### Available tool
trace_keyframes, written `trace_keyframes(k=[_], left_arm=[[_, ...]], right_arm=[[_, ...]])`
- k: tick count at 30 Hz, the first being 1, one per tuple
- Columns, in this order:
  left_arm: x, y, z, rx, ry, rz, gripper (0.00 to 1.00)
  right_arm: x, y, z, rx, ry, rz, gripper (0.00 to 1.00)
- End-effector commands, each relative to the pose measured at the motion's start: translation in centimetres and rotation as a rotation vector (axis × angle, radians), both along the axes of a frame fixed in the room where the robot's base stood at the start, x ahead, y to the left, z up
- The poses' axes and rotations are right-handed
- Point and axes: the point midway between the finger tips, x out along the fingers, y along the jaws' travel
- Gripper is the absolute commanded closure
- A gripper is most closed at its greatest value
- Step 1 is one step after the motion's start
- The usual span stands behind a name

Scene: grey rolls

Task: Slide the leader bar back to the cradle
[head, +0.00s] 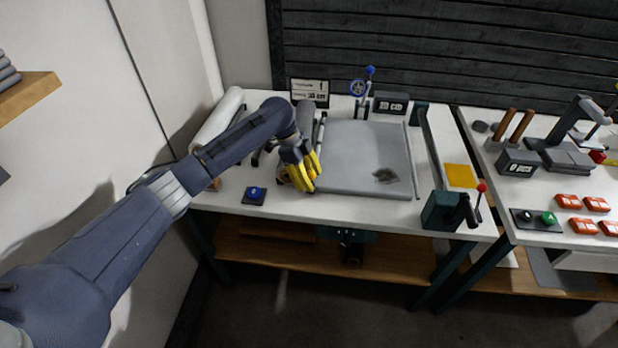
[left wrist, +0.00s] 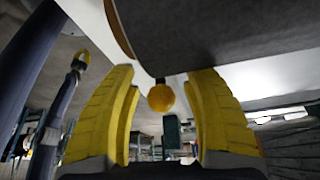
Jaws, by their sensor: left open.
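My left gripper (head: 304,172) reaches in from the left, over the near left corner of a flat grey bed. Its yellow fingers are open. In the left wrist view an orange-yellow ball knob (left wrist: 161,97) lies between the spread fingers, with space on both sides. A slim light bar (head: 320,133) runs along the bed's left edge; I cannot tell whether it is the leader bar or joined to the knob. The cradle cannot be made out for certain. A dark arm, likely my right, with a yellow tip (left wrist: 82,60) shows small in the left wrist view; its jaw state is unclear.
The grey bed (head: 352,160) fills the bench's middle, with a dark patch on it. A white roll (head: 217,122) lies at the left. A blue-button box (head: 254,195) sits at the front left, and a green unit (head: 443,211) with a red-knobbed lever at the front right.

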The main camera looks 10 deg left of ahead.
Motion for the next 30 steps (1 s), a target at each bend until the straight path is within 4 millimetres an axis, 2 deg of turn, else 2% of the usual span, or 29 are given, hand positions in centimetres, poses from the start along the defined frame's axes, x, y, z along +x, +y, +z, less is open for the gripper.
trace_keyframes(k=[7, 21, 30], left_arm=[[0.1, 0.6, 1.4, 0.001, -0.001, 0.000, 0.53], [0.8, 3.6, 8.6, 0.001, -0.003, 0.002, 0.53], [0.9, 4.5, 10.8, 0.001, -0.001, 0.001, 0.53]], right_arm=[[0.0, -0.2, 0.0, -0.001, 0.001, 0.001, 1.00], [0.0, -0.1, 0.0, -0.001, 0.000, 0.000, 1.00], [0.0, 0.0, 0.0, -0.001, 0.000, 0.000, 1.00]])
